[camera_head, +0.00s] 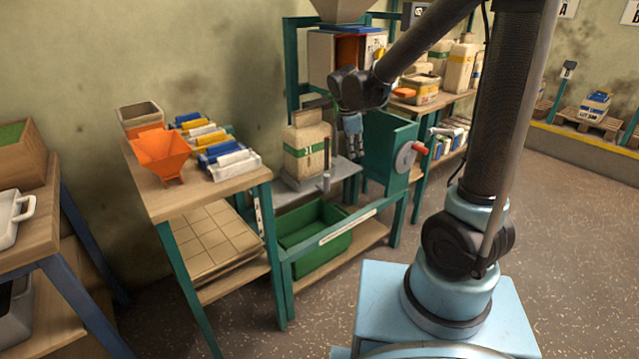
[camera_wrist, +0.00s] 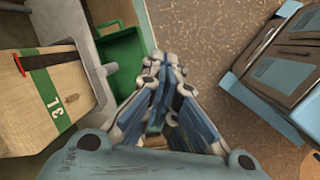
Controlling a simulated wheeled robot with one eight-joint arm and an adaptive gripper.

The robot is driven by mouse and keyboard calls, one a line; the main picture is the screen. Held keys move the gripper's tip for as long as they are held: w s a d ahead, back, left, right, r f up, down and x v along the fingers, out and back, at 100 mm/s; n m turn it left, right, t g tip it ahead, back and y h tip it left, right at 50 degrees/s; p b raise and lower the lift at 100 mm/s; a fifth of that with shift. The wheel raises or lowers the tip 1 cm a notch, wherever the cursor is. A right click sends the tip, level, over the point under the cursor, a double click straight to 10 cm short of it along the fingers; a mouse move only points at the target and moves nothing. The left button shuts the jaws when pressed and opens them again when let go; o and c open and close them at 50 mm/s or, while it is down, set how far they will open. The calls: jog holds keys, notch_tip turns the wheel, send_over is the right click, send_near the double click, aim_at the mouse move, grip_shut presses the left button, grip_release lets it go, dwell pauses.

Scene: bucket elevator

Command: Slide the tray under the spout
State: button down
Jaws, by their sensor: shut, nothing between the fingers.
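A green tray (camera_head: 322,252) sits on the low wooden shelf of the green frame in the head view. Its green rim and inside also show at the top of the wrist view (camera_wrist: 122,50). My gripper (camera_head: 354,154) points down, shut and empty, above the tray and right of the beige sack with a green band (camera_head: 306,152). In the wrist view my fingertips (camera_wrist: 164,62) are together, apart from the tray. A grey hopper (camera_head: 342,8) shows at the top of the frame. I cannot make out the spout.
A green panel with a red-handled crank (camera_head: 419,148) stands right of my gripper. A wooden table (camera_head: 195,192) holds an orange funnel (camera_head: 163,154) and several packets. Loaded shelves stand behind. The floor (camera_head: 560,220) at the right is clear.

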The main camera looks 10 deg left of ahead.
jog(key=a+f+n+t, duration=0.1)
jog(key=a+f+n, duration=0.35)
jog(key=a, duration=0.45)
jog(key=a+f+n, duration=0.4)
jog(key=a+f, duration=0.1)
jog(key=a, duration=0.4)
jog(key=w+d+f, duration=0.4)
jog(key=w+f, duration=0.3)
jog(key=f, duration=0.2)
jog(key=shift+w+d, duration=0.15)
